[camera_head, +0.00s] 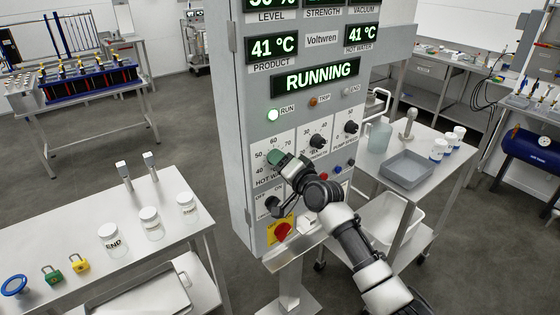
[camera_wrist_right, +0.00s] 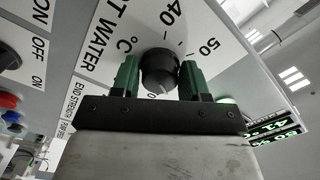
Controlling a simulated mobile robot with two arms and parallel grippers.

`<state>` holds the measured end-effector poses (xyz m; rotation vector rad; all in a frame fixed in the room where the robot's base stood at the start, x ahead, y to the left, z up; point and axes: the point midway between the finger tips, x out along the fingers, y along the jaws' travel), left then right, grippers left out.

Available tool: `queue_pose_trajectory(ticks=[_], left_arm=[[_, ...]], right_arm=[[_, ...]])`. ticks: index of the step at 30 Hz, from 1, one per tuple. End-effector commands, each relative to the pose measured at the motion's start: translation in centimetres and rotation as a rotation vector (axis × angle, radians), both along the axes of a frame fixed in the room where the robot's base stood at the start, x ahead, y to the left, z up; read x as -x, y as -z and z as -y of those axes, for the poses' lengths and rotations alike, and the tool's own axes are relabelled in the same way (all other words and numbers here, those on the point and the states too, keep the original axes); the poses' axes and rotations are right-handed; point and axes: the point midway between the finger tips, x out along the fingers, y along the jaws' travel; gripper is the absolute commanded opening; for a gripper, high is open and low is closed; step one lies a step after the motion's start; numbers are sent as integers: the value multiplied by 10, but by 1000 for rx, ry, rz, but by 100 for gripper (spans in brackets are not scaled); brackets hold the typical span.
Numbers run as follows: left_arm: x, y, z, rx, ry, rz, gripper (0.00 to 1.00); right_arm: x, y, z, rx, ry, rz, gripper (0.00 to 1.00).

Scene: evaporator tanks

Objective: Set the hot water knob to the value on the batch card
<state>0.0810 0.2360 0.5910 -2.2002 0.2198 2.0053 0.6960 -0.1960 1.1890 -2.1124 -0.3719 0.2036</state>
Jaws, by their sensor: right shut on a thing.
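The hot water knob (camera_wrist_right: 159,70) is black and round, on a white dial plate (camera_wrist_right: 110,35) marked HOT WATER with 40 and 50 showing. My right gripper (camera_wrist_right: 160,78) is shut on it, with one green finger on each side. In the head view my right gripper (camera_head: 277,158) is at the panel's lower left dial and hides the knob. A pale line shows on the knob, but its exact setting is unclear. The hot water display (camera_head: 361,39) reads 41 °C. I cannot make out a batch card. My left gripper is out of view.
The strength knob (camera_head: 317,141) and pump speed knob (camera_head: 351,127) sit to the right on the panel. Tables with jars (camera_head: 113,238) and a grey tray (camera_head: 407,169) flank the cabinet.

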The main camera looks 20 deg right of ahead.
Motion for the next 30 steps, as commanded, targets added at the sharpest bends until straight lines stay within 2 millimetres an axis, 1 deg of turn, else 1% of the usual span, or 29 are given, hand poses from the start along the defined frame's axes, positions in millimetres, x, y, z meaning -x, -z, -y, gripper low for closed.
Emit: queue_pose_trajectory(ticks=[6,18,19,23,24,30], left_arm=[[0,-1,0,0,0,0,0],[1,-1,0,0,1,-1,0],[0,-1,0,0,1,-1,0],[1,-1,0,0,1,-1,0],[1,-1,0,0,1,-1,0],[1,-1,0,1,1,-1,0]], right_arm=[[0,0,0,-37,0,-15,21],[0,0,0,-42,1,-16,21],[0,0,0,-41,1,-16,46],[0,0,0,-41,1,-16,66],[0,0,0,-41,1,-16,70],[0,0,0,-40,1,-15,70]])
